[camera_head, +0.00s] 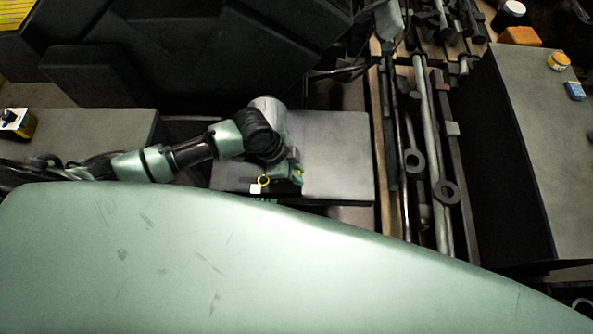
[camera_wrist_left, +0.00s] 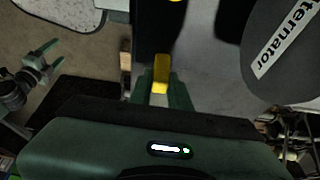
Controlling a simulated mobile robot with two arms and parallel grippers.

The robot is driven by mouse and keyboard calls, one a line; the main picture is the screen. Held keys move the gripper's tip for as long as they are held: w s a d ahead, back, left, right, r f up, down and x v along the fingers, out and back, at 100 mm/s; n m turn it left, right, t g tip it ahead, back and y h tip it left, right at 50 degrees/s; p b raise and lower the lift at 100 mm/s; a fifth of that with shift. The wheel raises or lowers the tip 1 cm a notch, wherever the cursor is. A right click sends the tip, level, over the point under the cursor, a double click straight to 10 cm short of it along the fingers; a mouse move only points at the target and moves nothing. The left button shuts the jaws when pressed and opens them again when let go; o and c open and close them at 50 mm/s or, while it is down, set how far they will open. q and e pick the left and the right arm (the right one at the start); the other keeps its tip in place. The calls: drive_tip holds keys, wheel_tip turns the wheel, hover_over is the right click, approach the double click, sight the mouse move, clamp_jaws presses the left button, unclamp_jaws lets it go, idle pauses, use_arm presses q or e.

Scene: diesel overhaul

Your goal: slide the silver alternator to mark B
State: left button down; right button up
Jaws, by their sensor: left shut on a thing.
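In the head view a grey rounded body (camera_head: 268,104), apparently the silver alternator, shows behind my left wrist on a grey bench top. In the left wrist view the alternator (camera_wrist_left: 257,78) is a large grey disc at the right, with a white label reading "ternator". My left gripper (camera_wrist_left: 162,92) is shut on a yellow piece, which sits between its green fingertips beside the disc. In the head view the left gripper (camera_head: 285,176) is over the bench's front part, its fingertips hard to make out. My right gripper (camera_wrist_left: 40,72) is open and empty at the left. I cannot identify mark B.
The grey bench top (camera_head: 340,150) is bare to the right of the arm. Long metal rods (camera_head: 425,130) and rings lie beyond it. A large black case (camera_head: 190,50) stands behind. Another grey bench (camera_head: 550,140) is at the far right.

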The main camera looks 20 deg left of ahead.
idle(0.4)
idle(0.4)
use_arm(q)
drive_tip(key=shift+w+d+r+p, duration=0.1)
drive_tip(key=shift+d+p, duration=0.1)
drive_tip(key=shift+d, duration=0.3)
drive_tip(key=shift+w+d+r+p, duration=0.1)
drive_tip(key=shift+d+p, duration=0.05)
drive_tip(key=shift+d, duration=0.3)
drive_tip(key=shift+w+d+f, duration=0.1)
drive_tip(key=shift+w+d, duration=0.05)
drive_tip(key=shift+d, duration=0.3)
drive_tip(key=c, duration=1.3)
unclamp_jaws()
drive_tip(key=v, duration=0.7)
drive_tip(key=shift+a+r, duration=0.3)
